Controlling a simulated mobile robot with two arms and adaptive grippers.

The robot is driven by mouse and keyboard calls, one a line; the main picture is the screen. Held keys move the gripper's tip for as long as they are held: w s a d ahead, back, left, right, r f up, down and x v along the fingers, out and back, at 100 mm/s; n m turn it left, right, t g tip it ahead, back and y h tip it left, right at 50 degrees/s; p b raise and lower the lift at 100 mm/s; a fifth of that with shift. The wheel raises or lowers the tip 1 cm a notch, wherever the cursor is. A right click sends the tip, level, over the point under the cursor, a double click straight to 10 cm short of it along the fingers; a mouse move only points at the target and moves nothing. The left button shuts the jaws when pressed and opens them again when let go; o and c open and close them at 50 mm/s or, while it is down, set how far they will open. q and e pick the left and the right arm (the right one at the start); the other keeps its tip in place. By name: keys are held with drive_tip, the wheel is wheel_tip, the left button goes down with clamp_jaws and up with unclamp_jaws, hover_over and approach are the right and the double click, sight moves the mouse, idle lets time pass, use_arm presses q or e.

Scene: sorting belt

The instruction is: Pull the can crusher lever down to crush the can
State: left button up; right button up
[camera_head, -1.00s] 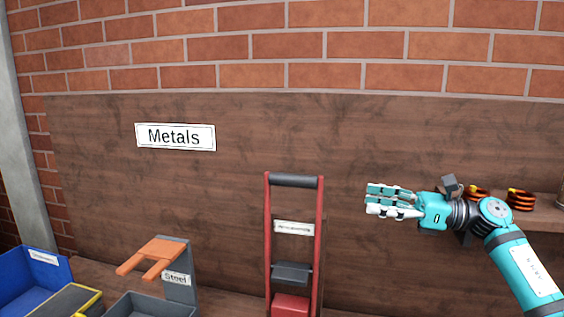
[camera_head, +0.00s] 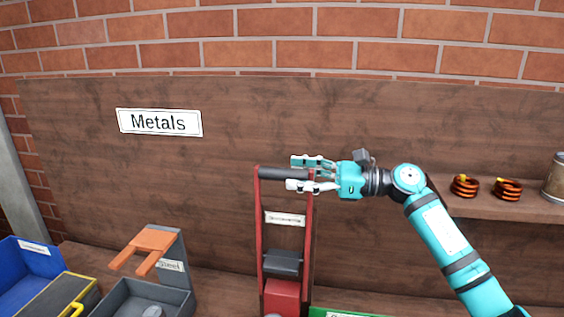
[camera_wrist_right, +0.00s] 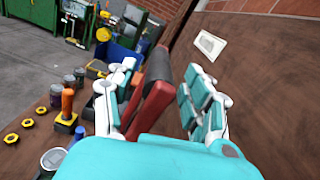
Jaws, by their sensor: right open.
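The can crusher (camera_head: 281,296) stands against the wooden back panel, with a red frame and dark inner blocks. Its lever has two red side bars and a dark grey crossbar handle (camera_head: 280,173) at the top, in the raised position. My right gripper (camera_head: 306,174) is open, with its fingers above and below the right end of the handle. In the right wrist view the handle (camera_wrist_right: 160,66) and a red bar (camera_wrist_right: 150,98) lie between the spread fingers (camera_wrist_right: 160,85). No can is clearly visible inside the crusher. My left gripper is not in view.
Left of the crusher are a grey bin (camera_head: 140,300), an orange-topped stand labelled Steel (camera_head: 150,242) and a blue bin (camera_head: 28,275). A shelf (camera_head: 500,207) at right holds copper-coloured coils (camera_head: 465,187) and a metal can (camera_head: 555,178). A Metals sign (camera_head: 160,122) hangs behind.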

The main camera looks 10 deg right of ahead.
sight(282, 174)
drive_tip(key=p+x, duration=0.1)
drive_tip(key=x, duration=0.1)
drive_tip(key=shift+a+r, duration=0.2)
drive_tip(key=shift+a, duration=0.15)
drive_tip(key=shift+w+a+f, duration=0.2)
drive_tip(key=shift+w+a, duration=0.15)
drive_tip(key=shift+a, duration=0.25)
clamp_jaws()
